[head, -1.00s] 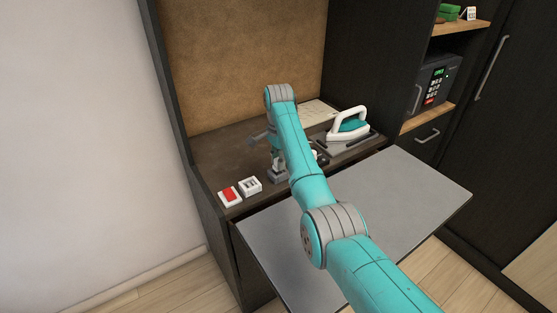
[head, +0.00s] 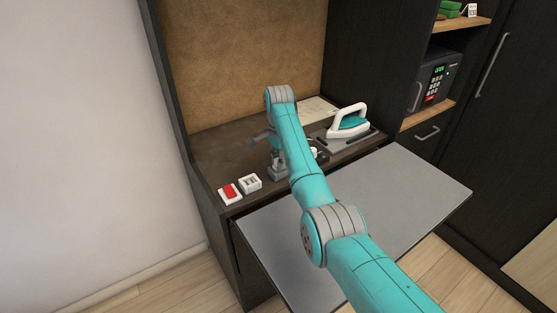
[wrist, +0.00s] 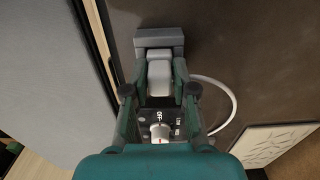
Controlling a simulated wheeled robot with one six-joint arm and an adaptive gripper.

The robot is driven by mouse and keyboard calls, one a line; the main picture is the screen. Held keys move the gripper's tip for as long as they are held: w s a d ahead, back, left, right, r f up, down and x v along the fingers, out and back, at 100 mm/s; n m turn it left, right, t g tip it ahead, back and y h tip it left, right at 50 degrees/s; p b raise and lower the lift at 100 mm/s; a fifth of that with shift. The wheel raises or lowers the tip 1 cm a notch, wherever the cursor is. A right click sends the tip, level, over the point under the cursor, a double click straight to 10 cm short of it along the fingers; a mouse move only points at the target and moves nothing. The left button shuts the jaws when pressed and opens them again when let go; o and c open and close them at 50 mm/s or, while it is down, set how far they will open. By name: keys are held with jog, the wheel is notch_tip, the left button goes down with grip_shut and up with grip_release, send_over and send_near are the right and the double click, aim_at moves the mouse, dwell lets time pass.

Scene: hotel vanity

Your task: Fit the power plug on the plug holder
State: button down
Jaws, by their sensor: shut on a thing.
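My gripper (wrist: 160,85) is shut on the pale power plug (wrist: 160,76) in the wrist view, with a green finger on each side. The plug's far end meets or overlaps a grey block, which looks like the plug holder (wrist: 158,39); I cannot tell whether it is seated. A white cord (wrist: 229,94) curves to the right of the plug. In the head view, the grey holder (head: 277,174) stands near the counter's front edge, under my gripper (head: 276,160). The plug is not clear there.
A control box with a white knob (wrist: 159,132) sits close to my gripper. A white iron (head: 350,121) rests at the right of the counter. A red switch (head: 229,190) and a white socket-like block (head: 250,183) lie at left. A grey pull-out board (head: 400,205) is clear.

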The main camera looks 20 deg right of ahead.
jog(key=shift+f, duration=0.5)
jog(key=c, duration=0.9)
grip_release()
jog(key=shift+o, duration=0.2)
